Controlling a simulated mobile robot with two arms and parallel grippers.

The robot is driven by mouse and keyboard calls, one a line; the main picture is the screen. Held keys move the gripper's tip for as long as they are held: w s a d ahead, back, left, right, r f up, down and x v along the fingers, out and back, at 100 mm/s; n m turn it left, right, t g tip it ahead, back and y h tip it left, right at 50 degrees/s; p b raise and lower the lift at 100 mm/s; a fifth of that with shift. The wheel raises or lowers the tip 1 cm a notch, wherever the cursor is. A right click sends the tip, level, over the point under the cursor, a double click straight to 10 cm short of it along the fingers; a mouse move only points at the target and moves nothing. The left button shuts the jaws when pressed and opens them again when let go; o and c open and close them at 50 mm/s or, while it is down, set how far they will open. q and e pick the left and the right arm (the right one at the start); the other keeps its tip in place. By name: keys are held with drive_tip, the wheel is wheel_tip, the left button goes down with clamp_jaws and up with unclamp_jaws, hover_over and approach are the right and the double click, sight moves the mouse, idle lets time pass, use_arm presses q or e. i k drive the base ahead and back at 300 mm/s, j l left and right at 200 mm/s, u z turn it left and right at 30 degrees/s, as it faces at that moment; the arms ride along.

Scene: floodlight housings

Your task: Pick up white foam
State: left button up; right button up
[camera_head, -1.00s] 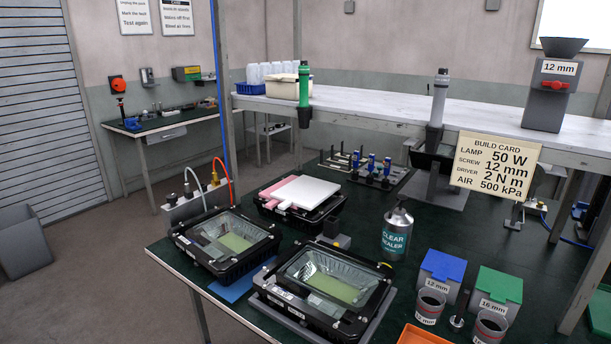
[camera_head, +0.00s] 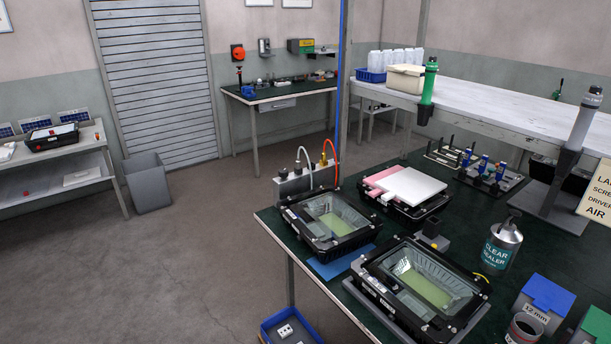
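The white foam (camera_head: 411,187) is a flat white slab. It lies on top of a black floodlight housing (camera_head: 408,217) at the back of the green-topped workbench. A pink sheet (camera_head: 382,176) shows at the foam's left side, partly covered by it. Neither of my grippers is in the head view.
Two glass-fronted housings, one at the left (camera_head: 333,222) and one in front (camera_head: 424,285), stand nearer on the bench. A sealer can (camera_head: 502,246) stands to the right. A blue crate (camera_head: 291,328) is on the floor below. The floor at left is open, with a grey bin (camera_head: 147,183).

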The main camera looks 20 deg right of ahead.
sight(412, 186)
drive_tip(key=i+j+u, duration=0.25)
drive_tip(key=i, duration=0.15)
drive_tip(key=i+j+u, duration=0.2)
drive_tip(key=i, duration=0.2)
drive_tip(key=i+u, duration=0.25)
drive_tip(key=i, duration=0.15)
drive_tip(key=i+z, duration=0.1)
drive_tip(key=i, duration=0.95)
drive_tip(key=i+j+z, duration=0.1)
drive_tip(key=i, duration=0.95)
drive_tip(key=i+l+z, duration=0.15)
drive_tip(key=i+z, duration=0.75)
drive_tip(key=i+j+z, duration=0.1)
drive_tip(key=i+z, duration=0.35)
drive_tip(key=i+j+z, duration=0.35)
drive_tip(key=z, duration=0.15)
drive_tip(key=i+l+z, duration=0.25)
drive_tip(key=i+z, duration=0.15)
drive_tip(key=i, duration=0.7)
drive_tip(key=i+z, duration=0.4)
drive_tip(key=i, duration=0.65)
